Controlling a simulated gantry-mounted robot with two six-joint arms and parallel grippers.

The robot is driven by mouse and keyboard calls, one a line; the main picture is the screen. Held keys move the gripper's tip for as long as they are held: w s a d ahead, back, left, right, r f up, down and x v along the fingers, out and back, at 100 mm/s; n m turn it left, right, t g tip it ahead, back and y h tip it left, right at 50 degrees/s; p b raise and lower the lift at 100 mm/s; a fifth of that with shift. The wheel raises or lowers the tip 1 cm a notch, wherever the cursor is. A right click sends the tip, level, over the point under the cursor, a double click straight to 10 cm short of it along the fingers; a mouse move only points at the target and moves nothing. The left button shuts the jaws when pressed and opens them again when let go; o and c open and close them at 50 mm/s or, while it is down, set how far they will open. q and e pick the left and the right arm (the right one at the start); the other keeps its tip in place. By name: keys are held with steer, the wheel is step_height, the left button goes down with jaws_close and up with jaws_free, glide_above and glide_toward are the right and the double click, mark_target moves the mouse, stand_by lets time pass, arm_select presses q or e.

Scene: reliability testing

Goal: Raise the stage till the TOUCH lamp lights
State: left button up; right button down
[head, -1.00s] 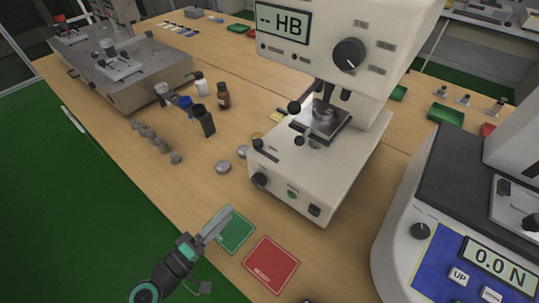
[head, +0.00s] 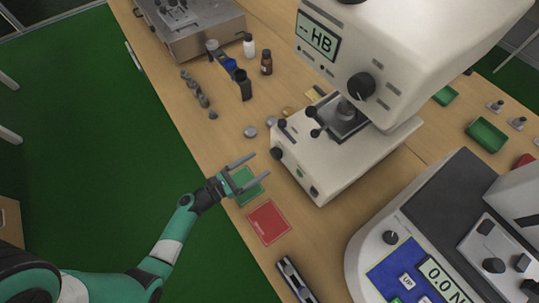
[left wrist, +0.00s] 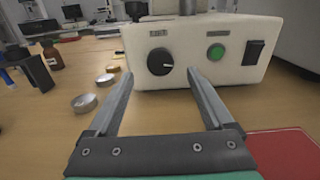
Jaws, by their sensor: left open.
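The white hardness tester (head: 335,165) stands on the bench with a display reading "-HB". Its stage (head: 340,128) sits under the head; the gap above it is hard to judge. No lamp marked TOUCH can be read. On the base front are a black knob (left wrist: 160,61) with a white pointer line, a green button (left wrist: 216,52) and a black rocker switch (left wrist: 253,52). My left gripper (head: 261,164) is open and empty, just short of the base front. In the left wrist view its fingers point toward the knob, apart from it. My right gripper is not in view.
A green mat (head: 243,190) lies below my left gripper and a red mat (head: 268,222) beside it. Round metal discs (left wrist: 84,103), bottles (head: 266,62) and small weights stand to the left. A force tester (head: 390,262) reading "0.0 N" stands at right.

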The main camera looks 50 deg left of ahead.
mark_target(273, 155)
arm_select(q)
steer(key=w, duration=0.3)
steer(key=w+b, duration=0.1)
steer(key=w, duration=0.1)
steer(key=shift+w+d+f, duration=0.1)
steer(key=shift+w+d, duration=0.2)
steer(key=shift+w, duration=0.05)
jaws_close()
